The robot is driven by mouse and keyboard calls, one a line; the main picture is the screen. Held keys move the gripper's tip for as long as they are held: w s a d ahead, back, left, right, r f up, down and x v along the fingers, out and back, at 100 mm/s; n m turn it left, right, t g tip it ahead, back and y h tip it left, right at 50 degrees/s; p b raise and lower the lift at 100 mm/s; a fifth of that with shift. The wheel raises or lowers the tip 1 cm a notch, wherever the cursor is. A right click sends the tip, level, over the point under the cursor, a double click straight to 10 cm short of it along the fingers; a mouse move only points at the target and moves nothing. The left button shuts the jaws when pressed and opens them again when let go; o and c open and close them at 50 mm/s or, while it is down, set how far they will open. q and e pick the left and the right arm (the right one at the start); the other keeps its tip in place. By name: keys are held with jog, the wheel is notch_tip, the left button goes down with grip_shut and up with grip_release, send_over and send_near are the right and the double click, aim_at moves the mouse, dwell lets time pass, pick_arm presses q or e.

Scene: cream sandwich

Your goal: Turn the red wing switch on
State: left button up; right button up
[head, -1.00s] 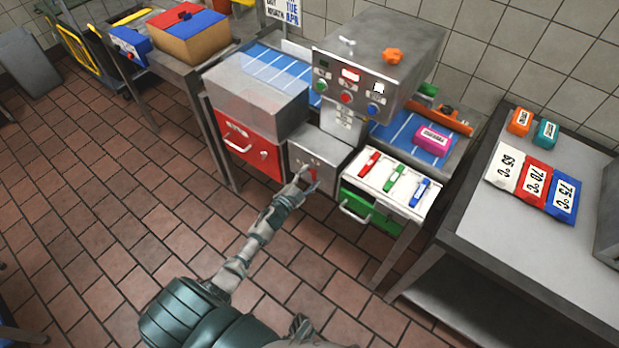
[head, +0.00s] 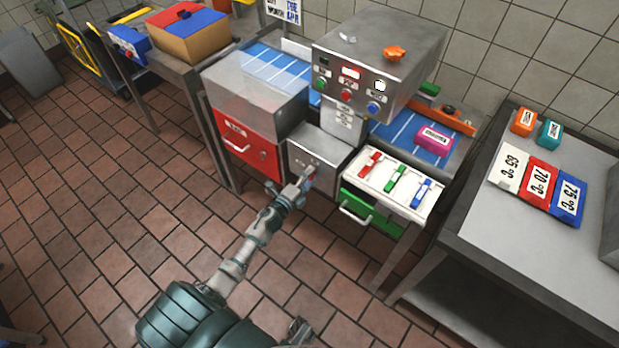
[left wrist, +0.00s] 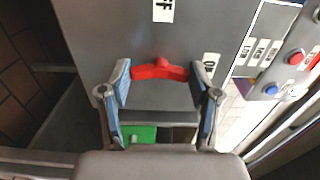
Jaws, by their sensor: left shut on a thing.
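The red wing switch (left wrist: 160,71) is on the front of a grey metal box (head: 303,158). In the left wrist view its wings lie level across the picture, with a small bump at the top middle. An OFF label (left wrist: 163,10) is above it, and an ON label (left wrist: 209,66) is beside its right end. My left gripper (left wrist: 160,75) is shut on the switch, one finger at each wing end. In the head view my left gripper (head: 307,176) is at the box front and hides most of the switch. A grey part at the bottom edge may be my right gripper (head: 299,330).
A red drawer (head: 246,148) is left of the box. On the right, a white panel with red, green and blue sliders (head: 395,182) sits above a green drawer (head: 372,213). A machine with buttons (head: 375,65) stands above. The tiled floor at left is clear.

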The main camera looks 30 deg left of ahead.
pick_arm(q)
jog(key=shift+f, duration=0.3)
jog(key=o, duration=1.1)
jog(key=shift+s, duration=0.1)
jog(key=shift+o, duration=0.2)
jog(key=shift+r, duration=0.1)
jog(key=s+a, duration=0.1)
jog(key=s, duration=1)
jog(key=shift+s, duration=0.4)
